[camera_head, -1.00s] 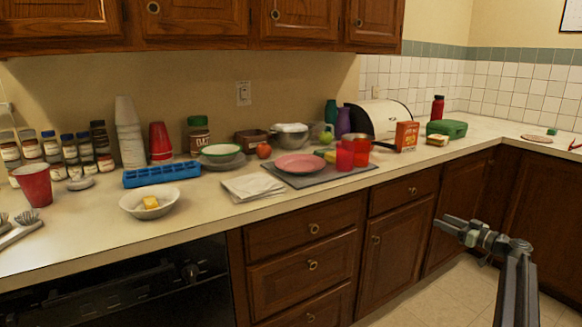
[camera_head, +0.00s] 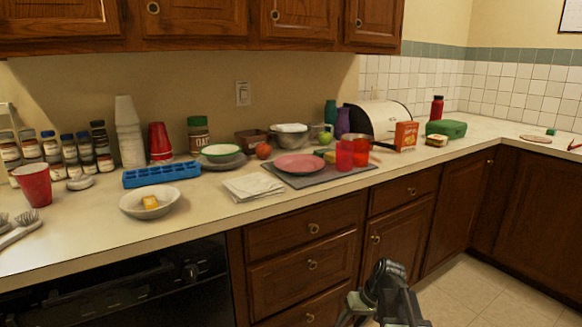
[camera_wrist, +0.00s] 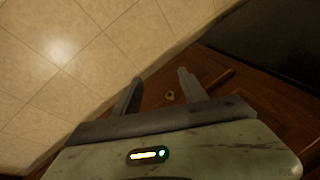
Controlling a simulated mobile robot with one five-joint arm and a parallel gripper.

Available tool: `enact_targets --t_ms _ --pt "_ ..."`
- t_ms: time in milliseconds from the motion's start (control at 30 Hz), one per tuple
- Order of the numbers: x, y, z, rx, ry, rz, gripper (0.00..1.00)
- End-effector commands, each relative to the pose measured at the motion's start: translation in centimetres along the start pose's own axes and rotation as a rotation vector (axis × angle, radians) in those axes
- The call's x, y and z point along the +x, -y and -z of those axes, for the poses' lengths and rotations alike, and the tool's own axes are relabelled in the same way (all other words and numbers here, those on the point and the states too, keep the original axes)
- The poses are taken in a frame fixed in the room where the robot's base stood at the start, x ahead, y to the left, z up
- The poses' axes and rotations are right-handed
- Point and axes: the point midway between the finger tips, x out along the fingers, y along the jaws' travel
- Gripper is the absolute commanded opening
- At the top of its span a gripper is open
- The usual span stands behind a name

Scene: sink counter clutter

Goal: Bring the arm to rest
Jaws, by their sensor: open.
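My arm is low in front of the wooden cabinets in the head view, below the counter's front edge. My gripper shows in the wrist view (camera_wrist: 155,92) with two fingers spread apart and nothing between them. Beyond the fingers are a cabinet front with a round knob (camera_wrist: 169,96) and the tiled floor (camera_wrist: 60,60). In the head view the end of my arm is at the bottom, folded close to me, and its fingertips are hard to make out.
The counter (camera_head: 90,232) holds a white bowl (camera_head: 150,201), a blue ice tray (camera_head: 161,174), a pink plate (camera_head: 299,163) and red cups (camera_head: 345,156). Drawers (camera_head: 305,235) and a dark appliance (camera_head: 120,290) stand below. Floor (camera_head: 480,285) is free at the right.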

Motion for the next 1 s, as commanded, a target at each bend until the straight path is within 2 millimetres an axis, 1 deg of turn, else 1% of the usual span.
enact_targets --t_ms 33,133,233,267,300,467,567,667,700,767,800,900,1000 --pt "0.5 1.3 -2.7 0.03 0.048 -0.058 0.5" --pt "0.9 2.4 -6.5 0.11 0.122 -0.196 0.5" --pt "0.6 2.8 -10.1 0.184 0.164 -0.338 0.5" --pt "-1.2 3.0 -9.0 0.187 0.162 -0.332 0.5" --pt "-2.4 3.2 -8.4 0.188 0.16 -0.328 0.5" --pt "-6.4 4.5 -7.5 0.186 0.159 -0.326 0.5" --pt "-9.4 5.4 -6.9 0.186 0.159 -0.325 0.5" --pt "-13.1 6.6 -6.2 0.185 0.159 -0.324 0.5" --pt "-14.8 7.2 -5.8 0.185 0.159 -0.324 0.5" --pt "-17.6 8.1 -5.3 0.184 0.159 -0.324 0.5" --pt "-19.5 8.7 -4.9 0.184 0.159 -0.324 0.5" --pt "-23.6 10.1 -4.1 0.183 0.159 -0.324 0.5" --pt "-26.5 11.0 -3.5 0.183 0.159 -0.323 0.5"
